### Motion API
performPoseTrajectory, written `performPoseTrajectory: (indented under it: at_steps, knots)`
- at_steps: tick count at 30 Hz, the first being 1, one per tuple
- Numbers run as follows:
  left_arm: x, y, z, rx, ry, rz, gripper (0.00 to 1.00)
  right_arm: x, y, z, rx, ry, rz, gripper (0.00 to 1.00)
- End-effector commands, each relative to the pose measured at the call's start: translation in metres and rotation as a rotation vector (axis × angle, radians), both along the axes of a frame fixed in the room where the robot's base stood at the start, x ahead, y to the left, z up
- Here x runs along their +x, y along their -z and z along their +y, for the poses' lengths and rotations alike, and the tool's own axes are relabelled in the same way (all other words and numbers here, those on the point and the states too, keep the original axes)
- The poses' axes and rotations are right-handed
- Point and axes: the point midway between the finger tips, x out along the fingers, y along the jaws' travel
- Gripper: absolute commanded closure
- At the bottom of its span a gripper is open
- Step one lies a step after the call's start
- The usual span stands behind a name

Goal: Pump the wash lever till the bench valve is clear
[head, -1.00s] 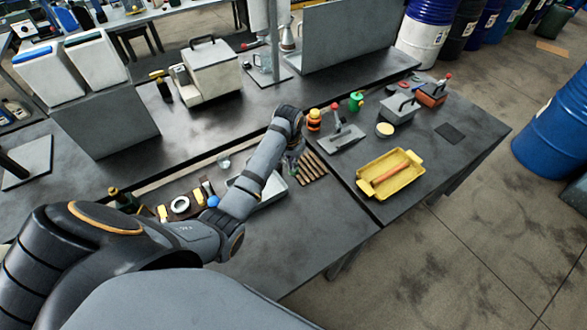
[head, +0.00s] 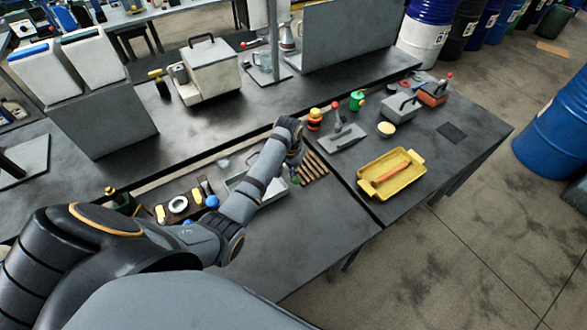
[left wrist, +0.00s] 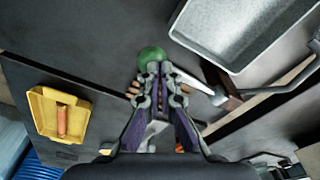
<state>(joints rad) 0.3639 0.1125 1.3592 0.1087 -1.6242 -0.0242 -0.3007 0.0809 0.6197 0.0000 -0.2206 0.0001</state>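My left gripper (left wrist: 160,72) points down in the left wrist view, its fingertips close together at a round green knob (left wrist: 152,56). The fingertips overlap the knob's near edge; whether they grip it is unclear. In the head view the arm largely hides the gripper, above the front bench beside a grey tray (head: 262,187). A red-knobbed lever (head: 337,120) stands on a grey plate (head: 343,139) to the right, apart from the gripper. I cannot tell which part is the wash lever or the bench valve. My right gripper is not in view.
A yellow tray (head: 371,186) with an orange roller sits right of the arm, with clear bench around it. Wooden slats (head: 314,167) lie near the gripper. A grey handled box (head: 399,107) stands farther back. Blue drums (head: 555,125) stand on the floor at right.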

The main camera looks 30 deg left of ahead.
Motion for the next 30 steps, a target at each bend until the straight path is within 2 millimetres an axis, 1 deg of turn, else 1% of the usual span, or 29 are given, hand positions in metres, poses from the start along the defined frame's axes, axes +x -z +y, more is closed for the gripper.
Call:
performPoseTrajectory:
  at_steps: [7,11,12,15,24,27,29,30]
  knots:
    - [-0.002,-0.002,0.001,0.001,0.0,0.001,1.0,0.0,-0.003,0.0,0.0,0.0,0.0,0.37]
    - [-0.019,-0.013,0.001,0.001,0.0,0.004,1.0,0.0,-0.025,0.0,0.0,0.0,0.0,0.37]
    - [-0.023,-0.007,0.001,0.002,0.0,0.002,1.0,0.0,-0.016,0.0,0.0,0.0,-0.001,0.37]
    - [-0.03,-0.01,0.001,0.002,0.0,0.001,1.0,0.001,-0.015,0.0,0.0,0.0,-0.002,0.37]
    - [-0.03,-0.012,0.0,0.0,0.0,0.0,1.0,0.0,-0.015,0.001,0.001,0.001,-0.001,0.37]
    - [-0.031,-0.021,0.001,0.001,0.0,-0.002,1.0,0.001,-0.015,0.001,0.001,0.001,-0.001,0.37]
    - [-0.032,-0.031,0.001,0.001,0.0,-0.003,1.0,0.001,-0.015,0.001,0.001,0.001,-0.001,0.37]
    - [-0.032,-0.039,0.0,0.001,0.001,-0.005,1.0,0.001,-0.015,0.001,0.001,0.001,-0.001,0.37]
